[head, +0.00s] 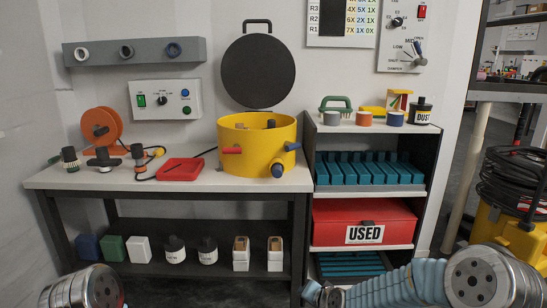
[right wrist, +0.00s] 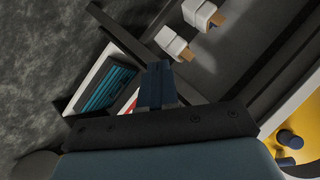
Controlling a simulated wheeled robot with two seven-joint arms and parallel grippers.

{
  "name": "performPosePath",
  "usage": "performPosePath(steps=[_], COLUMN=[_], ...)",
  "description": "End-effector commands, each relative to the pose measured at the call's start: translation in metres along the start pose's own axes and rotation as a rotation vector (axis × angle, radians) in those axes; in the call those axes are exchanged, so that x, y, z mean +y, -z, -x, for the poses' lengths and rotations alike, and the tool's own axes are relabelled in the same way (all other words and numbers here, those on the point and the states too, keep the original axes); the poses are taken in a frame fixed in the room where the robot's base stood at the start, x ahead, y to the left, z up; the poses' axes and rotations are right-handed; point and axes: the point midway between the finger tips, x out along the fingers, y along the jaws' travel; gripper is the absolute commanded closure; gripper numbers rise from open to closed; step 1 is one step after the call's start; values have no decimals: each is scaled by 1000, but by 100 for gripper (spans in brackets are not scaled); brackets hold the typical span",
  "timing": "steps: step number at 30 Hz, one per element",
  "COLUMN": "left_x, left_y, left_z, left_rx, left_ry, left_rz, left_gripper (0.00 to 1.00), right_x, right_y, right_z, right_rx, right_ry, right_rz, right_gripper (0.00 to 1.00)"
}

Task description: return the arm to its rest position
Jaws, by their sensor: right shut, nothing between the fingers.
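My right arm (head: 400,287) comes in from the right along the bottom edge of the head view and reaches left, in front of the lower part of the shelf unit. Its far end is low and small there, so the fingers are not clear. In the right wrist view my right gripper (right wrist: 158,85) is shut and empty, its fingers together above the dark floor and the lower shelves. Only a rounded metal part of my left arm (head: 92,288) shows at the bottom left; the left gripper is out of view.
The workbench (head: 75,180) holds a yellow drum (head: 235,135), a red tray (head: 180,169) and an orange reel (head: 103,129). The shelf unit (head: 425,195) beside it holds a red USED box (head: 340,220). A yellow machine with coiled hose (head: 510,185) stands at right.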

Motion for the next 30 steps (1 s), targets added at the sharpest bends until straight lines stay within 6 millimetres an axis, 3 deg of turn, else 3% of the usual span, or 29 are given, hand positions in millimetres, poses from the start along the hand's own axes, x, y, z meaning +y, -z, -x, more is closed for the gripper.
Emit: performPosePath(steps=[1,5,9,12,15,21,30], left_x=[1,3,5,6,7,7,7], left_y=[0,-1,-1,-2,-2,-2,-2], left_z=[2,4,7,8,9,9,9], left_rx=[-1,-2,-4,-5,-5,-6,-6], left_ry=[-1,-2,-3,-4,-5,-5,-5], left_rz=[-1,-2,-3,-4,-5,-5,-5], left_gripper=[58,58,58,58,58,58,58], right_x=[26,88,143,170,186,198,198], right_y=[-31,-109,-190,-237,-270,-295,-295], right_z=[0,11,45,74,99,122,122], right_rx=[-66,-234,-425,-546,-637,-711,-711], right_ry=[-45,-143,-227,-265,-287,-301,-301], right_rz=[17,68,112,134,148,159,159], right_gripper=[100,100,100,100,100,100,100])
